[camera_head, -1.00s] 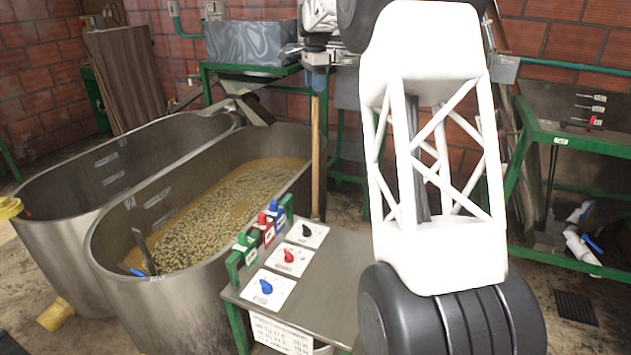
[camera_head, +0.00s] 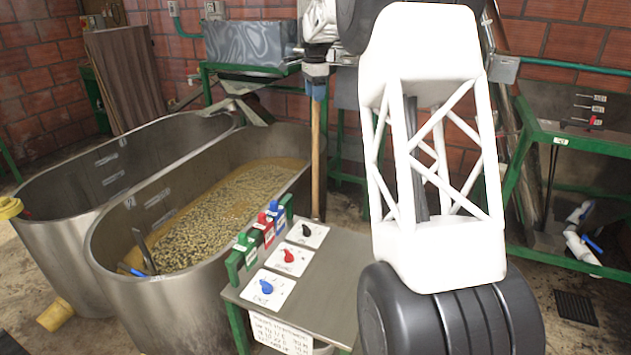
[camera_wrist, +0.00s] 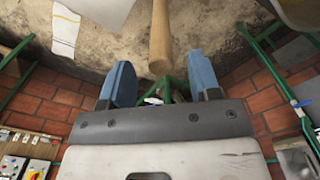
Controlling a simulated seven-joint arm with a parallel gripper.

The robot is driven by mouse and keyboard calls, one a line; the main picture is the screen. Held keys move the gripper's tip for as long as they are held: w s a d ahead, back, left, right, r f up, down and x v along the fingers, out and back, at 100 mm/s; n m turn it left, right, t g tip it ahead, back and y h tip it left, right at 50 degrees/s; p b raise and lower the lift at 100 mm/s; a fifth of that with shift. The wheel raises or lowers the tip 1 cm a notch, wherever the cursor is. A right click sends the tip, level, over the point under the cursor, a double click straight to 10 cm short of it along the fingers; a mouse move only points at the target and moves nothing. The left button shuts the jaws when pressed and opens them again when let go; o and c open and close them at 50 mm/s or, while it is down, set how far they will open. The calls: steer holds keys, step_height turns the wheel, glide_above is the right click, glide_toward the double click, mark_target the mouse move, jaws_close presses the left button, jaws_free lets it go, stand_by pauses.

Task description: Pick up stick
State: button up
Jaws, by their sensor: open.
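The stick is a long light-brown wooden pole. It stands nearly upright in the head view (camera_head: 316,160), beside the near tank and behind the control table. My gripper (camera_head: 317,94) is at the stick's upper part in the head view, and the upper end is hidden there. In the wrist view the stick (camera_wrist: 161,35) comes in from the top. The fingers are open, and I see no contact.
Two steel tanks stand at left; the near tank (camera_head: 103,270) holds beans in liquid. The control table (camera_head: 340,262) has knobs and switches. A grey trough (camera_head: 250,45) is behind the stick, and a green-framed bench (camera_head: 590,140) is at right.

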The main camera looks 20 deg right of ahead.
mark_target(315, 105)
steer(key=shift+f, duration=2.3)
jaws_close()
